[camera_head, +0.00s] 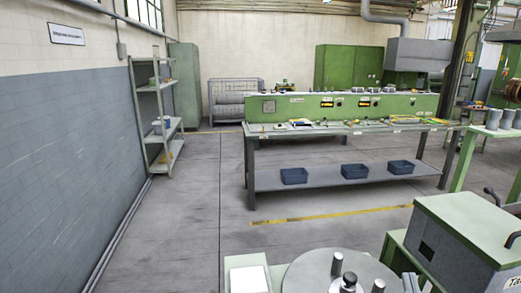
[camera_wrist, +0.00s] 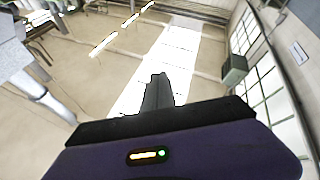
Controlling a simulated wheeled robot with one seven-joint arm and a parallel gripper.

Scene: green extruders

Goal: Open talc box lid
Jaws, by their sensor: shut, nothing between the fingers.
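The talc box (camera_head: 450,262) stands at the lower right of the head view, cut off by the frame edge. A dark handle (camera_head: 512,240) shows at the lid's right side. My gripper (camera_wrist: 158,80) shows in the wrist view as dark fingers pressed together, with nothing between them. It is not seen in the head view. The talc box cannot be made out in the wrist view, so their distance is unclear.
A round grey plate (camera_head: 318,275) with metal cylinders is at the bottom, left of the box. A long green workbench (camera_head: 255,150) with blue bins (camera_head: 294,176) below stands behind. Shelves (camera_head: 155,88) stand along the left wall. The floor (camera_head: 190,235) at left is clear.

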